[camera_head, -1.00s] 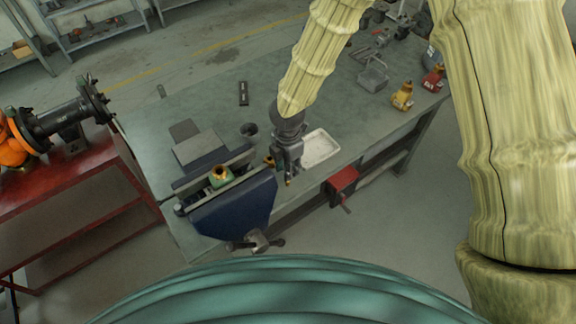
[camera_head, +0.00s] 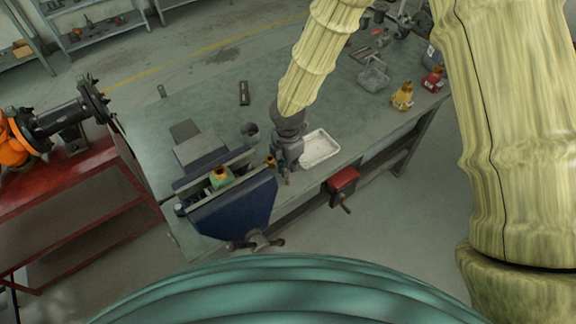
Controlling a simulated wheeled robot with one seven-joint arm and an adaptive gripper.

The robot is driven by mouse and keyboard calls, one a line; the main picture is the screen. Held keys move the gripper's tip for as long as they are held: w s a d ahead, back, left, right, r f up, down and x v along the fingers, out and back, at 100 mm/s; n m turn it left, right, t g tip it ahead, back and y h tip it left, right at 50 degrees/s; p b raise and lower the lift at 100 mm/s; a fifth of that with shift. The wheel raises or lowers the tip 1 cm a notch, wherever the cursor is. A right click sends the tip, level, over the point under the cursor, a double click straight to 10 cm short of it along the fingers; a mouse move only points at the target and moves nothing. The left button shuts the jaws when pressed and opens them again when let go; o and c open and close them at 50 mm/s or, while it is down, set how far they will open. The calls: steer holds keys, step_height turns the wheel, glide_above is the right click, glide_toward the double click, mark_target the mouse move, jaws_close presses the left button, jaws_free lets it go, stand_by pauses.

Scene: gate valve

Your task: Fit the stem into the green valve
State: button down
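The green valve (camera_head: 221,178) sits clamped between the jaws of the blue vise (camera_head: 238,210), with a brass-coloured opening facing up. My gripper (camera_head: 285,175) points down just right of the vise, over the front edge of the bench. A small brass-coloured piece (camera_head: 270,162) shows at the left side of my gripper; it may be the stem, but it is too small to be sure. It is apart from the green valve. The fingers are small and dark, and I cannot tell whether they are shut on anything.
A white tray (camera_head: 320,147) lies right of my gripper. A grey plate (camera_head: 200,148) and a dark round part (camera_head: 250,131) lie behind the vise. A yellow valve (camera_head: 402,96), a red valve (camera_head: 433,79) and a wire basket (camera_head: 373,76) stand at the bench's far right. The bench's middle is mostly clear.

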steer(key=shift+r+p, duration=1.7)
steer(key=shift+r, duration=0.6)
